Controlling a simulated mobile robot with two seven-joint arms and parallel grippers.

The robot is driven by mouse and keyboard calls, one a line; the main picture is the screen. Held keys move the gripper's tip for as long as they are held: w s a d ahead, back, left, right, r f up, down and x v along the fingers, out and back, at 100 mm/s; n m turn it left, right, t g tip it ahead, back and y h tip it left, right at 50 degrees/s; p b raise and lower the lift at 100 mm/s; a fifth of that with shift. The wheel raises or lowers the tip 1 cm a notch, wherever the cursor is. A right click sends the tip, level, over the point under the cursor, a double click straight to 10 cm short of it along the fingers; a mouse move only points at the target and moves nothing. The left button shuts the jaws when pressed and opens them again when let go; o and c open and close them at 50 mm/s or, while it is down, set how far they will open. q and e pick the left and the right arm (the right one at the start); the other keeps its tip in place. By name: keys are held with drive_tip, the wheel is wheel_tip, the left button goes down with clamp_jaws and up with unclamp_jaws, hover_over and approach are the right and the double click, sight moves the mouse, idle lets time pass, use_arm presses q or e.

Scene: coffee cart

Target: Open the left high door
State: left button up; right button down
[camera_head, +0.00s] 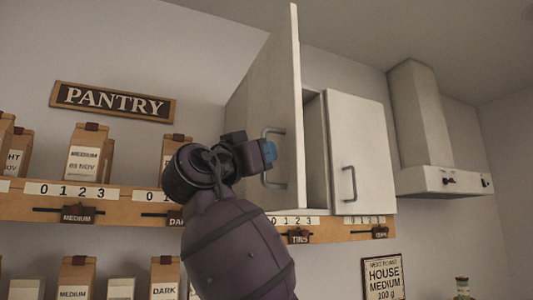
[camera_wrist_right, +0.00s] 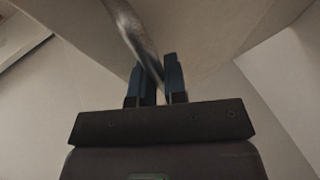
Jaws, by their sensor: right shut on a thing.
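The left high door (camera_head: 283,75) of the wall cabinet is swung well out, with its free edge towards me and a gap showing beside it. Its metal bar handle (camera_head: 266,182) is on the outer face and also shows in the right wrist view (camera_wrist_right: 133,28). My right gripper (camera_head: 269,150) is at this handle, its blue fingers shut on the bar; in the wrist view the fingers (camera_wrist_right: 160,78) are close together around its lower end. Part of the handle is hidden by the fingers. My left gripper is not in view.
The right cabinet door (camera_head: 361,150) is closed, with its own handle (camera_head: 349,184). A range hood (camera_head: 425,130) is to the right. A shelf (camera_head: 120,208) with coffee bags runs left, under a PANTRY sign (camera_head: 113,102). A framed sign (camera_head: 382,277) hangs below.

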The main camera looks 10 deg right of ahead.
drive_tip(key=c, duration=1.2)
unclamp_jaws()
drive_tip(key=shift+w, duration=0.1)
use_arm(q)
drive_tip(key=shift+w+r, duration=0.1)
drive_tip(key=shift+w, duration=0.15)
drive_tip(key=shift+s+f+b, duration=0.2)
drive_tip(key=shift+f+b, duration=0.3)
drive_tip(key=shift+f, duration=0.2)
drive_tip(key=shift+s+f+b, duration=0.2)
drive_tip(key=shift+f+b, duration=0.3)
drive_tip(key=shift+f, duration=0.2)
use_arm(e)
drive_tip(key=shift+v, duration=5.45)
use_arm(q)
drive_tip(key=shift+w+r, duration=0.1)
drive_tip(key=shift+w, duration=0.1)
use_arm(e)
drive_tip(key=shift+r, duration=0.1)
